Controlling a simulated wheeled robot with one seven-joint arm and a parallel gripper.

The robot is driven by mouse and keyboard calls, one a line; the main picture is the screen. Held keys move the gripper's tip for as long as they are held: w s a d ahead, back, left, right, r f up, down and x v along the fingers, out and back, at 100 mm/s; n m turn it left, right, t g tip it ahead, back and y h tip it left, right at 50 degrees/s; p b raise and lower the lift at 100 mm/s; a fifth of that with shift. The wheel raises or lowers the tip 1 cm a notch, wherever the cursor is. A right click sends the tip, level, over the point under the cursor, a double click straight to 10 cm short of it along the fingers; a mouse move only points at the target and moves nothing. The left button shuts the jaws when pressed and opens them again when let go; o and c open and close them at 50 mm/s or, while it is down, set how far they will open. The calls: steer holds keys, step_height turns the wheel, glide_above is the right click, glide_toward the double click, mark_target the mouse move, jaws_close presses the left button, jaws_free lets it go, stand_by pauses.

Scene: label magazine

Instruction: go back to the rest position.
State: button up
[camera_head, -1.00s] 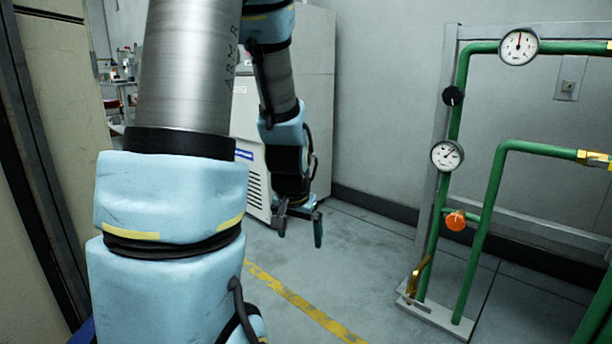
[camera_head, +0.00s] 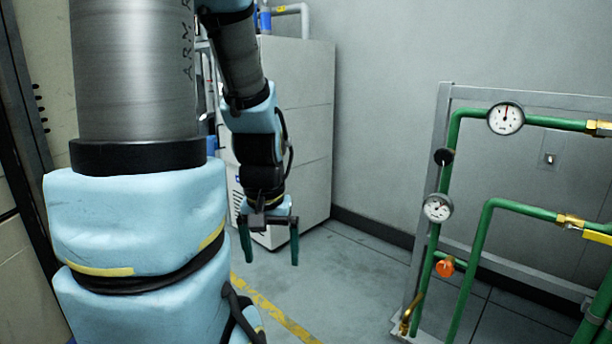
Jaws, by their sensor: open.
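My gripper (camera_head: 270,246) hangs at the end of my arm, left of the picture's middle, with its fingers pointing down. Its two green fingers are spread apart and nothing is between them. It is in front of the grey cabinet's lower part and above the floor. My arm's large blue and metal links fill the left side of the picture and hide what is behind them.
A green pipe rig stands at the right, with an upper gauge (camera_head: 505,118), a lower gauge (camera_head: 437,208), an orange knob (camera_head: 445,268) and a grey frame. A grey cabinet (camera_head: 305,130) stands behind my arm. The floor (camera_head: 345,285) between gripper and rig is clear.

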step_height(320, 180, up, 21)
steer(key=p, duration=1.8)
steer(key=shift+f, duration=0.15)
steer(key=shift+c, duration=0.3)
